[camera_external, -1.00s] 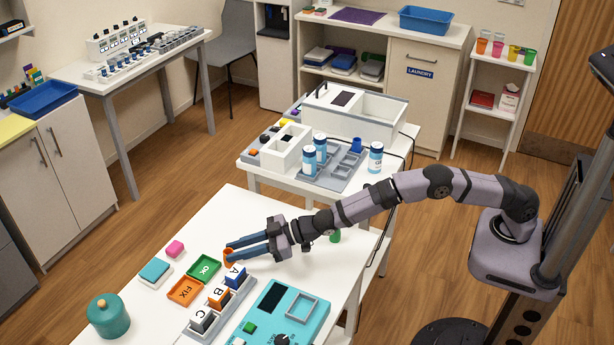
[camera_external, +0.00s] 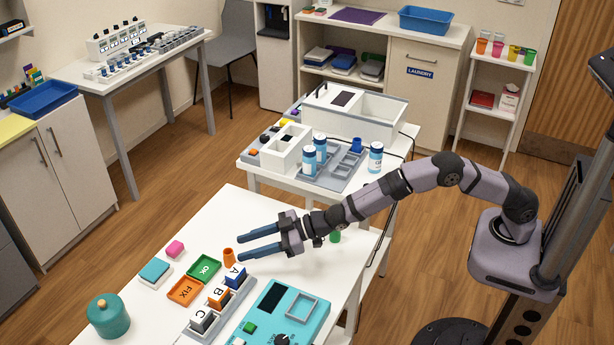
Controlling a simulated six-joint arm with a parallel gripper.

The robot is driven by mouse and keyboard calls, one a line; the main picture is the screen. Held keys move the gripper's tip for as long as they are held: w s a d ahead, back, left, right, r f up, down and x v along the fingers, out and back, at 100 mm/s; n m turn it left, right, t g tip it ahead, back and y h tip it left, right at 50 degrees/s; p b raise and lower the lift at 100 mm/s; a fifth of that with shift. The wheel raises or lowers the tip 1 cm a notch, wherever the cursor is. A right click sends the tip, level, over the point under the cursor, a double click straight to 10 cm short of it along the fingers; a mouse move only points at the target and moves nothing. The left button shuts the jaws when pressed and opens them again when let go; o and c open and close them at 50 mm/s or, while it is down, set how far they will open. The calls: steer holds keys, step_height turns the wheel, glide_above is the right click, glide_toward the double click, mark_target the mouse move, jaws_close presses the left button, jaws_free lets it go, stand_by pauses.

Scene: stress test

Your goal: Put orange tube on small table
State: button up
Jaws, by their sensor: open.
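The orange tube (camera_external: 229,258) stands upright on the near white table (camera_external: 205,225), just beside the green OK tray and behind the block marked A. My gripper (camera_external: 238,244) is open, with its two blue fingers pointing left. The fingertips are just right of and above the tube, apart from it, and nothing is between them. I cannot tell for certain which table is the small one; a white table (camera_external: 250,182) with bottles and a white box stands behind the near one.
Near the tube are the green OK tray (camera_external: 204,268), orange FIX tray (camera_external: 185,291) and lettered blocks (camera_external: 218,296). A teal device (camera_external: 283,310) lies to the front right. A green cylinder (camera_external: 335,236) stands by the arm. The near table's back left is clear.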

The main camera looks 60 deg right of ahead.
steer(key=shift+b+v, duration=0.55)
steer(key=shift+v, duration=3.8)
steer(key=shift+c, duration=1.2)
